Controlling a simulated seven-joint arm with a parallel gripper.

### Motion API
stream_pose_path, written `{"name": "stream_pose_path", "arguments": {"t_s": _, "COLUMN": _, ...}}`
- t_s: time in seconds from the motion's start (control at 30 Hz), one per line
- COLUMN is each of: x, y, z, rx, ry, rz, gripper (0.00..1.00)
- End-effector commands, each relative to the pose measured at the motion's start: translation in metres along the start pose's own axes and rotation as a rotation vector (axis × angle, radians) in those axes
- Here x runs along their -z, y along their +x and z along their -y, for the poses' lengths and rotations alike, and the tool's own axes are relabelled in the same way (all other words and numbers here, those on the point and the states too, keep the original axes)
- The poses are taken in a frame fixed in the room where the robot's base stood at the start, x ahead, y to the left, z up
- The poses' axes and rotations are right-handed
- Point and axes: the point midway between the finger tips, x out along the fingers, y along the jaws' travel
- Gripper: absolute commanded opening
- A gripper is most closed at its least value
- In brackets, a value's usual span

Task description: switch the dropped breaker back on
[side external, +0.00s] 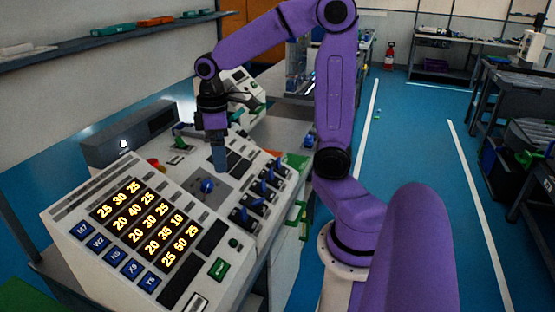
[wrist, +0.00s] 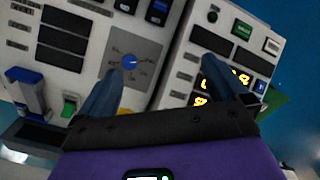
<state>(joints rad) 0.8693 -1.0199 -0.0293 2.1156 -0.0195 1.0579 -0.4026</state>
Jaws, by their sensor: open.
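A row of breakers with blue levers (side external: 267,189) sits on the right part of the sloped white console. I cannot tell from their small, dark shapes which one is dropped. Blue switches (wrist: 157,12) show at the top edge of the wrist view. My gripper (side external: 220,168) points down above the console, left of the breaker row and near a blue rotary knob (side external: 206,186). In the wrist view my gripper (wrist: 162,65) has its two fingers wide apart with nothing between them but the panel below. The blue knob (wrist: 129,62) shows near the left finger.
The console (side external: 75,207) has a lit number display (side external: 145,222), blue labelled keys (side external: 115,257) and a green switch (side external: 219,268). A blue lever (wrist: 28,88) and green rocker (wrist: 69,105) stand at left in the wrist view. Green handles (side external: 297,213) stick out on the right edge.

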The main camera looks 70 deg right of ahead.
Motion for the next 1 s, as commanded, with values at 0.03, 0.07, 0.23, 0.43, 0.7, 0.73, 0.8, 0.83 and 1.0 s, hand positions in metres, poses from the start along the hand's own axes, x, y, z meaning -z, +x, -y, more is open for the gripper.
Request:
{"name": "stream_pose_path", "arguments": {"t_s": 0.03, "x": -0.003, "y": -0.001, "z": -0.020, "rx": 0.000, "ry": 0.046, "rz": 0.004, "gripper": 1.00}}
{"name": "stream_pose_path", "arguments": {"t_s": 0.07, "x": -0.005, "y": -0.002, "z": -0.032, "rx": 0.001, "ry": 0.069, "rz": 0.006, "gripper": 1.00}}
{"name": "stream_pose_path", "arguments": {"t_s": 0.23, "x": -0.027, "y": -0.004, "z": -0.094, "rx": 0.004, "ry": 0.194, "rz": 0.019, "gripper": 1.00}}
{"name": "stream_pose_path", "arguments": {"t_s": 0.43, "x": -0.074, "y": -0.007, "z": -0.162, "rx": 0.012, "ry": 0.342, "rz": 0.032, "gripper": 1.00}}
{"name": "stream_pose_path", "arguments": {"t_s": 0.7, "x": -0.153, "y": -0.007, "z": -0.222, "rx": 0.026, "ry": 0.510, "rz": 0.043, "gripper": 1.00}}
{"name": "stream_pose_path", "arguments": {"t_s": 0.73, "x": -0.160, "y": -0.007, "z": -0.226, "rx": 0.028, "ry": 0.522, "rz": 0.044, "gripper": 1.00}}
{"name": "stream_pose_path", "arguments": {"t_s": 0.8, "x": -0.172, "y": -0.007, "z": -0.231, "rx": 0.030, "ry": 0.542, "rz": 0.046, "gripper": 1.00}}
{"name": "stream_pose_path", "arguments": {"t_s": 0.83, "x": -0.176, "y": -0.007, "z": -0.233, "rx": 0.031, "ry": 0.549, "rz": 0.046, "gripper": 1.00}}
{"name": "stream_pose_path", "arguments": {"t_s": 1.0, "x": -0.185, "y": -0.002, "z": -0.236, "rx": 0.034, "ry": 0.563, "rz": 0.048, "gripper": 1.00}}
